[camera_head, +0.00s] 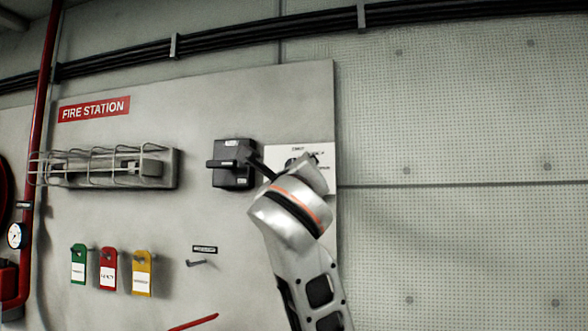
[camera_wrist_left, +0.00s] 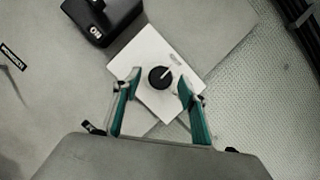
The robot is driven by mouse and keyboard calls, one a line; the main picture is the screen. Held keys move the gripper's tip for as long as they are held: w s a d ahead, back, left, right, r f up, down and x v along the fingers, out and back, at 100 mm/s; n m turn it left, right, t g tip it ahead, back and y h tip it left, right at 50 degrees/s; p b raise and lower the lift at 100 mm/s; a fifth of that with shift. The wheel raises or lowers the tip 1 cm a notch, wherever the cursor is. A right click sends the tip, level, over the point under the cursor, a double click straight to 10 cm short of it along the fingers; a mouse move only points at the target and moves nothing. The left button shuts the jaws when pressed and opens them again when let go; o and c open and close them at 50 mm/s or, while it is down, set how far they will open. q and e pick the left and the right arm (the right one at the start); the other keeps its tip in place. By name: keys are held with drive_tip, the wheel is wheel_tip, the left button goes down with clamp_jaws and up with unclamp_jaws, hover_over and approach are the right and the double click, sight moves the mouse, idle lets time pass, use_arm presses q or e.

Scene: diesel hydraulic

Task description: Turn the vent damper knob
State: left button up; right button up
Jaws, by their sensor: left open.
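The vent damper knob (camera_wrist_left: 160,77) is a round black knob with a pale pointer line, on a white plate (camera_wrist_left: 150,47). In the left wrist view the open fingers of my left gripper (camera_wrist_left: 159,79) stand on either side of the knob, with visible gaps. I cannot tell how far the fingertips are from the plate. In the head view the white plate (camera_head: 318,152) is partly covered by my left wrist, and the knob is mostly hidden. My right gripper is not in view.
A black switch box (camera_head: 234,178) is just left of the plate. Further left are a caged lamp (camera_head: 120,168), green, red and yellow tags (camera_head: 108,270) and a small hook (camera_head: 197,263). The wall right of the panel is bare, with cables (camera_head: 430,14) above.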

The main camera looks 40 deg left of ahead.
use_arm(q)
drive_tip(key=v, duration=0.9)
drive_tip(key=shift+s+d, duration=0.2)
drive_tip(key=shift+f, duration=0.2)
